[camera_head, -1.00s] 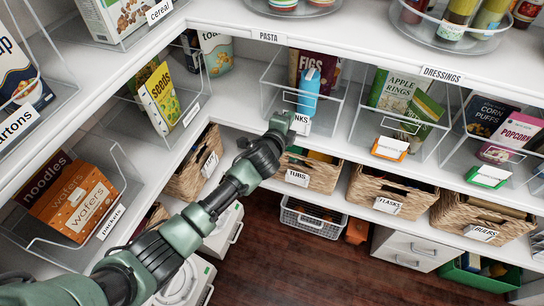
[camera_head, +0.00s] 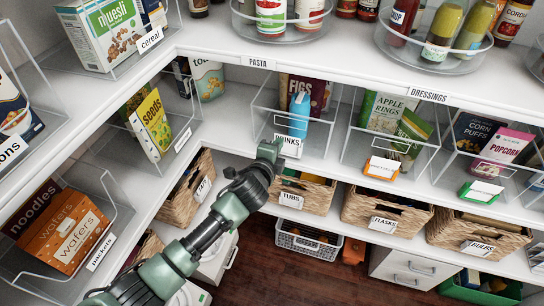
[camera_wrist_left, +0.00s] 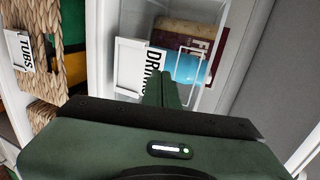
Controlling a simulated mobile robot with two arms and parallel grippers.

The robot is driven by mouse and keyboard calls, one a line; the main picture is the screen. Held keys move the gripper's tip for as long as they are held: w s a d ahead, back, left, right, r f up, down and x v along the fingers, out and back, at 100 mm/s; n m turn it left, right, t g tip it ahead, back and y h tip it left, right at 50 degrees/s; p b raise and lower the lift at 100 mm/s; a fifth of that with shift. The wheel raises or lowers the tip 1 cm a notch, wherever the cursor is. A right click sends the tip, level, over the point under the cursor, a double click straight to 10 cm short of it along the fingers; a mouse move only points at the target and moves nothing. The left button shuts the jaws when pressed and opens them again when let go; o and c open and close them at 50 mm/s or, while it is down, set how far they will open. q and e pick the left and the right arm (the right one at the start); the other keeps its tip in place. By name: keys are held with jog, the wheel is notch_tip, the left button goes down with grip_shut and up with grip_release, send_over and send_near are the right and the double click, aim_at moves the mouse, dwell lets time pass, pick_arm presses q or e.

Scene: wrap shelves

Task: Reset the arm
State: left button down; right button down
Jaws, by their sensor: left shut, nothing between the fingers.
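My left gripper (camera_head: 274,147) is shut and empty in the head view. It is in front of the clear bin labelled DRINKS (camera_head: 262,118), near its lower left front. In the left wrist view the shut fingers (camera_wrist_left: 170,88) point toward the DRINKS label (camera_wrist_left: 142,68). I cannot tell whether the fingers touch the bin. My right gripper is not in view.
Wicker baskets stand below, labelled TUBS (camera_head: 318,199) and FLASKS (camera_head: 352,210). Clear bins with an apple rings box (camera_head: 385,108) and a popcorn box (camera_head: 503,148) stand to the right. A wafers box (camera_head: 62,232) is at left. The wooden floor (camera_head: 300,275) is open.

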pick_arm(q)
jog(key=v, duration=0.5)
jog(key=s+a+f+n+g+y, duration=0.1)
jog(key=s+a+f+n+g, duration=0.15)
jog(key=f, duration=0.65)
jog(key=s+a+f+n+g+y, duration=0.15)
jog(key=a+f, duration=0.25)
jog(key=f, duration=0.5)
jog(key=s+a+f+n+g, duration=0.2)
jog(key=s+a+f+n, duration=0.15)
jog(key=s+f, duration=0.45)
jog(key=s+a+f+n+g, duration=0.1)
jog(key=s+a+f+n, duration=0.25)
jog(key=s+f, duration=0.45)
jog(key=s+a+f+n+g, duration=0.2)
jog(key=s+f, duration=0.3)
jog(key=s, duration=0.6)
jog(key=s+a+f+n+g+y, duration=0.1)
jog(key=s+a+f+n+g, duration=0.1)
jog(key=s+f, duration=0.4)
jog(key=s+a+f+n+g+y, duration=0.1)
jog(key=s+a+f+n, duration=0.3)
jog(key=s, duration=1.2)
jog(key=shift+s+a+f+g, duration=0.25)
jog(key=shift+a+f+g, duration=0.15)
jog(key=shift+a+f, duration=0.6)
